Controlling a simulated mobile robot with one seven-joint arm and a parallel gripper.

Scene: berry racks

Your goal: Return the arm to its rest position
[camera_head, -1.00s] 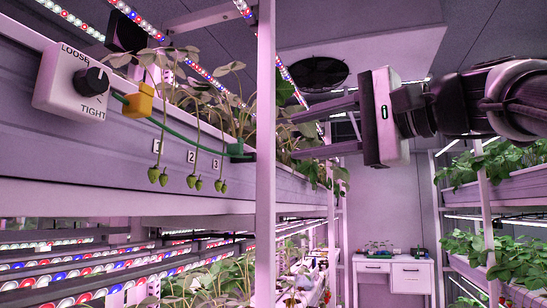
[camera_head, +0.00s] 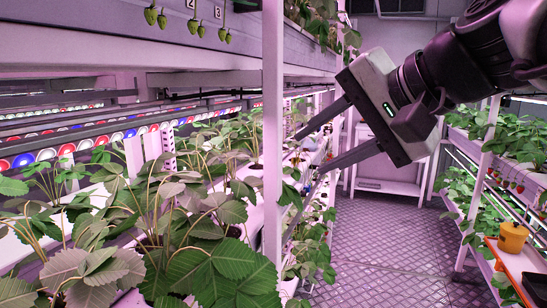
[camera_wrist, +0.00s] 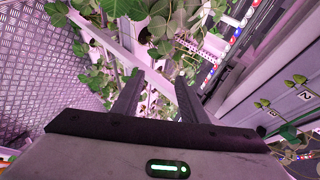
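My gripper (camera_head: 308,152) is at the upper right middle of the head view, its two fingers pointing left and down toward the rack post. The fingers are apart with nothing between them. In the wrist view, my gripper (camera_wrist: 155,82) also shows two separated fingers, with rack beams and leaves beyond them. The arm reaches in from the upper right of the head view. Whether the fingertips touch any leaves cannot be told.
A white rack post (camera_head: 273,130) stands close to the fingertips. Strawberry plants (camera_head: 200,220) fill the lower left shelf. Green berries (camera_head: 156,17) hang at the top left. An orange pot (camera_head: 512,237) stands on the right. The patterned floor (camera_head: 385,240) of the aisle is clear.

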